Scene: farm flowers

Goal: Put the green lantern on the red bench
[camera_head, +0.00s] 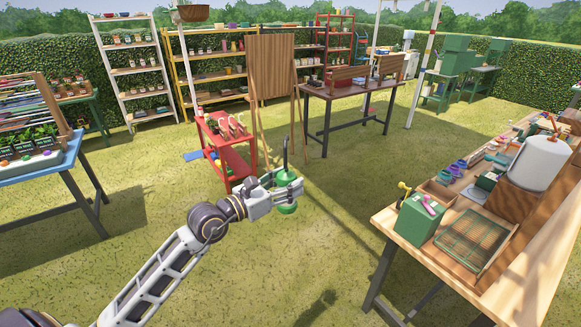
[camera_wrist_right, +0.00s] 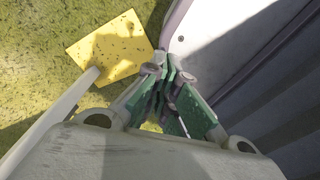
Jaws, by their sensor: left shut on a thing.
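The green lantern (camera_head: 287,208) has a dark upright handle and hangs in my left gripper (camera_head: 288,187), whose fingers are closed around its upper part. It is in mid-air over the grass in the head view, and the fingers hide part of its middle.
A wooden table (camera_head: 409,215) at the right holds a green box (camera_head: 418,218), a wire-covered tray and a white tank. A blue-framed table (camera_head: 38,163) with plants is at the left. A wooden easel board (camera_head: 271,68) stands behind the red bench. Open grass lies in front.

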